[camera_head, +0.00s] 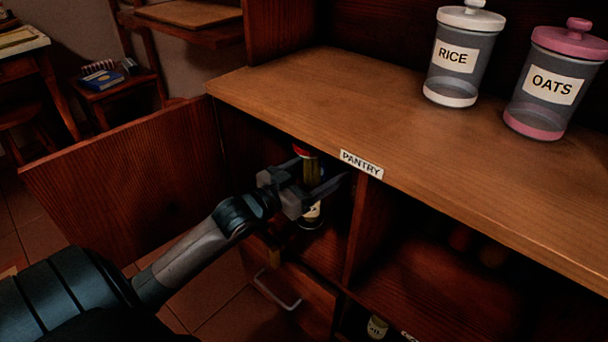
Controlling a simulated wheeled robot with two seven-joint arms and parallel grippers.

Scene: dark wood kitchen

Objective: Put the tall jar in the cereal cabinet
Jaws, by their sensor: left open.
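A jar (313,168) with a red lid and yellow-green contents stands inside the open compartment under the counter, behind my left gripper. Its middle is partly hidden by the gripper. My left gripper (326,184) is open and reaches into the compartment, level with the jar. I cannot tell whether the fingers are around it or in front of it. The compartment's edge bears a PANTRY label (361,163). No label reading cereal can be made out. My right gripper is not in view.
The open cabinet door (130,178) stands left of my arm. A RICE jar (461,62) and an OATS jar (553,85) stand on the counter (330,100). A dark compartment (450,270) lies right of the divider. A small jar (377,326) sits lower down.

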